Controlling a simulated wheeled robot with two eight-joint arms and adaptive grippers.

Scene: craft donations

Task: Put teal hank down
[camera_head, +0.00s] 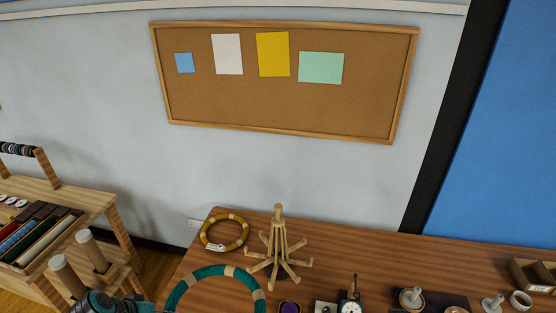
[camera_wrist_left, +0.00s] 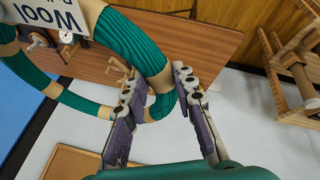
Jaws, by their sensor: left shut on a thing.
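The teal hank (camera_head: 185,293), a ring of teal yarn with tan bands, shows at the bottom of the head view, partly cut off, over the table's left front area. In the left wrist view the teal hank (camera_wrist_left: 127,40) fills the upper left, with a white "Wool" label (camera_wrist_left: 50,12). My left gripper (camera_wrist_left: 157,85) is shut on the hank, its two fingers on either side of the ring near a tan band. In the head view only part of my left arm shows at the bottom left. My right gripper is in neither view.
On the wooden table (camera_head: 345,250) stand a wooden stand with several arms (camera_head: 278,238), a mustard hank (camera_head: 240,222), a purple item (camera_head: 290,308), a dial (camera_head: 350,306) and, at far right, a wooden box (camera_head: 535,276). A wooden trolley (camera_head: 95,200) with pegs stands at left.

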